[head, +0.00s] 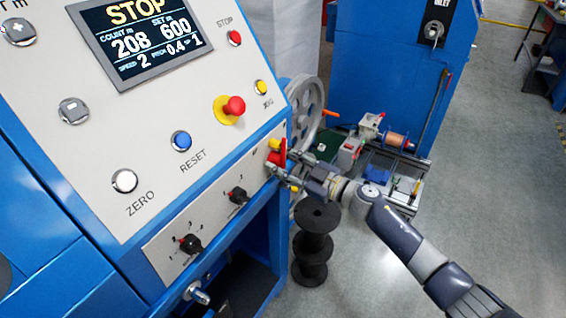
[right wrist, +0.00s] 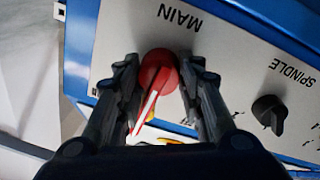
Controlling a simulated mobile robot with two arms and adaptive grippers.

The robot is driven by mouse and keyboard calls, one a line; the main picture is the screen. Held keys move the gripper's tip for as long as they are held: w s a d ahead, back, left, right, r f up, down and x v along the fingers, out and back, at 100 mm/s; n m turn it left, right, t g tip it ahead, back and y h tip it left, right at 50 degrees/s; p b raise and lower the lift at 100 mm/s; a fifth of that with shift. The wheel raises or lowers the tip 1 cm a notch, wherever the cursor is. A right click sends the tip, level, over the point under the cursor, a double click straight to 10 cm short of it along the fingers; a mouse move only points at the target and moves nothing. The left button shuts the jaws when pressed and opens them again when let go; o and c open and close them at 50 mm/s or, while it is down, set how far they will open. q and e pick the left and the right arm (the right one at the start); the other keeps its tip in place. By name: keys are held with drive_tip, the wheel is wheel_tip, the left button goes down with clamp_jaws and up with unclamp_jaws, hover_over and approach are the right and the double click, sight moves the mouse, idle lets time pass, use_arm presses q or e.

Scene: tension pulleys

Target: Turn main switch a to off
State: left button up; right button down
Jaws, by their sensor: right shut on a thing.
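The main switch is a red round knob with a white-marked handle on the blue machine's pale panel. In the right wrist view the knob (right wrist: 158,72) sits beside the upside-down word MAIN, its white line running toward the lower left. In the head view the red switch (head: 279,152) is at the panel's right edge, partly hidden by my gripper. My right gripper (head: 281,163) reaches it from the right and is shut on it, one finger on each side; the fingers (right wrist: 158,82) also show in the right wrist view. My left gripper is not in view.
A black spindle knob (right wrist: 269,110) is beside the switch. The panel also carries a red-and-yellow stop button (head: 231,108), a blue reset button (head: 181,140) and a display (head: 137,38) reading STOP. Black spools (head: 316,245) stand below my right gripper. Open floor lies at the right.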

drive_tip(key=c, duration=1.1)
unclamp_jaws()
drive_tip(key=v, duration=1.2)
